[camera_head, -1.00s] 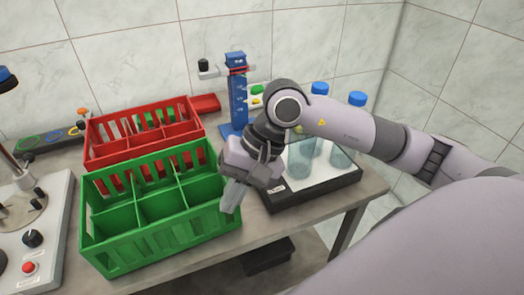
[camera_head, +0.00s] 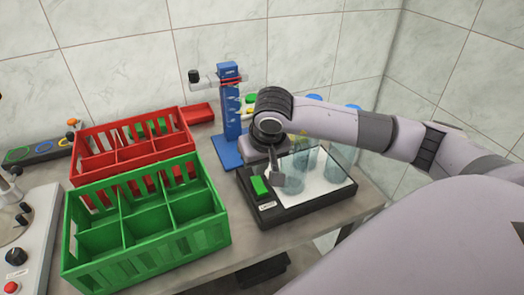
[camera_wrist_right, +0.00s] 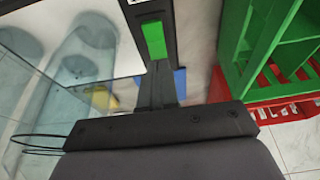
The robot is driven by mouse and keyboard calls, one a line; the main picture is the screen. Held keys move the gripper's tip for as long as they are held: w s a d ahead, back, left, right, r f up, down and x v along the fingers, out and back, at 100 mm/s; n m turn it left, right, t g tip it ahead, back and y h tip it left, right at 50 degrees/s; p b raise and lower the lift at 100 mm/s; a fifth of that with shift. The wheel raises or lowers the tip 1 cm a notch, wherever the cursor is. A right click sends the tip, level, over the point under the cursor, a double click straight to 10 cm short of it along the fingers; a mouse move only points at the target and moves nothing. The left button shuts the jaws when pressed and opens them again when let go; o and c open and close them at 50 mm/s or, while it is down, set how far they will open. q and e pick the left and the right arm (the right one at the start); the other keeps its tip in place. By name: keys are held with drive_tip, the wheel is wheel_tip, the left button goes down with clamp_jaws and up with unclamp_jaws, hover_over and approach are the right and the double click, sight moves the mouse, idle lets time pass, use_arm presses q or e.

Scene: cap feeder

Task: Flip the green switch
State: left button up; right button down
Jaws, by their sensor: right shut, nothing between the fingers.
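The green switch (camera_head: 260,186) sits on the left end of the black base (camera_head: 297,213) of a clear-walled device, and it also shows in the right wrist view (camera_wrist_right: 154,41). My right gripper (camera_head: 274,178) is shut and empty. Its fingertips are right beside the switch, at its right edge in the head view. In the wrist view the closed fingers (camera_wrist_right: 158,66) point at the near end of the switch and overlap its edge. I cannot tell whether they touch it. My left gripper is not in view.
A green crate (camera_head: 150,257) stands left of the device, with a red crate (camera_head: 130,160) behind it. A blue stand (camera_head: 231,105) rises behind the device. Clear bottles (camera_head: 295,174) stand inside the glass walls. A control panel (camera_head: 35,245) is at far left.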

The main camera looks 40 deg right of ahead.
sight(255, 181)
drive_tip(key=x, duration=0.5)
drive_tip(key=shift+f+p, duration=0.15)
drive_tip(key=shift+p, duration=0.15)
drive_tip(key=shift+w, duration=0.1)
